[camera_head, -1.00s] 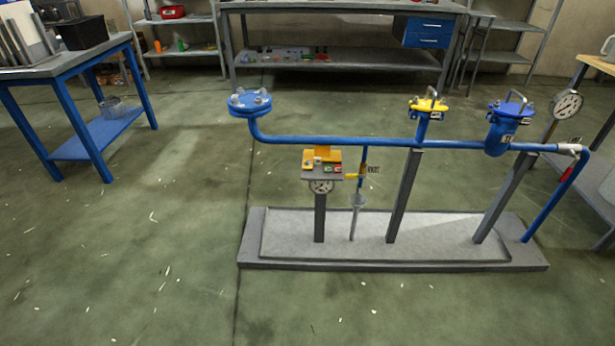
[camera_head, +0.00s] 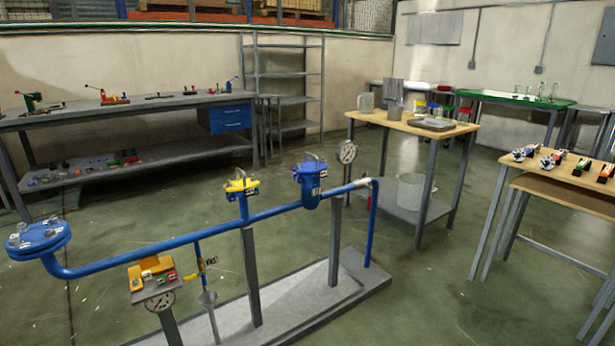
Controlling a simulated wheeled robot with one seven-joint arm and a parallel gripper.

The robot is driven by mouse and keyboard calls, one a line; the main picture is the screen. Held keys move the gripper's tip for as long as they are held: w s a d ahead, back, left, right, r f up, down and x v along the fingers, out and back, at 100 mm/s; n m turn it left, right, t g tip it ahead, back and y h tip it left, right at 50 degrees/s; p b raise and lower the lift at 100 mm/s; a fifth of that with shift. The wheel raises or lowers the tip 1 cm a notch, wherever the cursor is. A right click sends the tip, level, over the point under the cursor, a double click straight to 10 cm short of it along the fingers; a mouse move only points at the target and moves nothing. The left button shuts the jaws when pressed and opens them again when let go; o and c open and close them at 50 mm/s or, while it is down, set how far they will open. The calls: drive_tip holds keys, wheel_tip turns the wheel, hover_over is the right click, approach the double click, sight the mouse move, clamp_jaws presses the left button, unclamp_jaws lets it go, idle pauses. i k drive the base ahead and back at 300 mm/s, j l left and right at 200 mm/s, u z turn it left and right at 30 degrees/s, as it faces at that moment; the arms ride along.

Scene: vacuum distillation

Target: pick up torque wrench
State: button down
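I cannot make out a torque wrench for certain. Several small tools in red, black and white (camera_head: 552,160) lie on the wooden table (camera_head: 572,190) at the right edge, too small to identify. More small coloured tools (camera_head: 113,97) stand on the long grey workbench (camera_head: 70,118) at the left, and others lie on its lower shelf (camera_head: 150,163). My gripper is not in view.
A blue pipe rig (camera_head: 165,262) on a grey base (camera_head: 345,310) fills the near left and middle. A wooden table with a lower shelf (camera_head: 385,118) stands behind it. Green floor (camera_head: 450,270) is clear between the rig and the right table.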

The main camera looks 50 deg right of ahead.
sight(537, 146)
drive_tip(key=z, duration=2.4)
